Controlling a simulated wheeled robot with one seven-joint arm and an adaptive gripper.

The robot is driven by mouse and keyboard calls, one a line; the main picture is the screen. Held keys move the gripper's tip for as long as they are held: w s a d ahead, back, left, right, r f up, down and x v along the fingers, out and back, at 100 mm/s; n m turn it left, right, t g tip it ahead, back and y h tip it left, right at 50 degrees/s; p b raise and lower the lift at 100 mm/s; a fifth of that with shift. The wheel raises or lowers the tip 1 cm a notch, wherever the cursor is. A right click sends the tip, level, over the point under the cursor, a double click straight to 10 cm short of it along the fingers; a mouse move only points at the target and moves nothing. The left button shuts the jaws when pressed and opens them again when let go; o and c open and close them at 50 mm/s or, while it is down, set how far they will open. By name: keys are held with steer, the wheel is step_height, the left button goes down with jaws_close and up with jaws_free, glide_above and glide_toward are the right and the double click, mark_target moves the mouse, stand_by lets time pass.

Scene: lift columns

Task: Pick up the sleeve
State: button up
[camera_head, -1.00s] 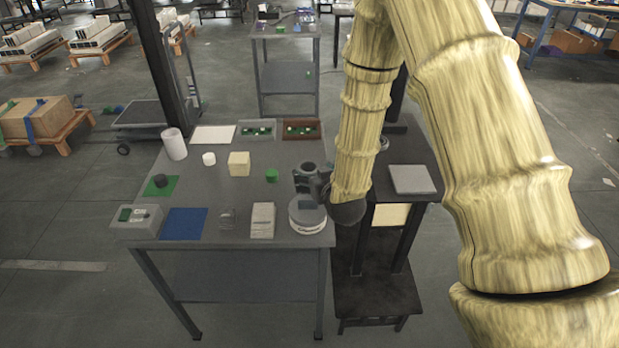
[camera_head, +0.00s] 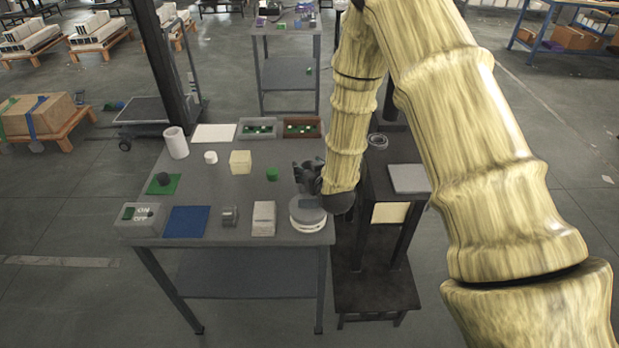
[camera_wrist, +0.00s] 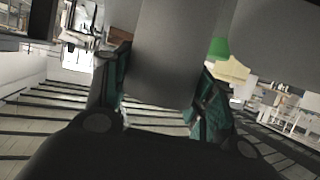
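My gripper (camera_head: 306,172) is dark and low over the right side of the grey table, just behind a white round disc (camera_head: 307,213). In the wrist view its two fingers (camera_wrist: 165,65) stand well apart. A plain grey body (camera_wrist: 180,45) fills the gap between them; I cannot tell what it is or whether the fingers touch it. A white hollow tube (camera_head: 175,142), which looks like a sleeve, stands upright at the table's back left, well apart from my gripper.
The grey table (camera_head: 225,195) also bears a cream block (camera_head: 240,162), a green cylinder (camera_head: 272,174), a blue mat (camera_head: 186,221), a white box (camera_head: 263,218) and two trays of parts at the back. A dark stand (camera_head: 400,210) is to the right.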

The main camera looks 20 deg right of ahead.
steer(key=shift+c, duration=1.2)
steer(key=shift+r, duration=0.1)
step_height(320, 180, up, 13)
steer(key=shift+a, duration=0.1)
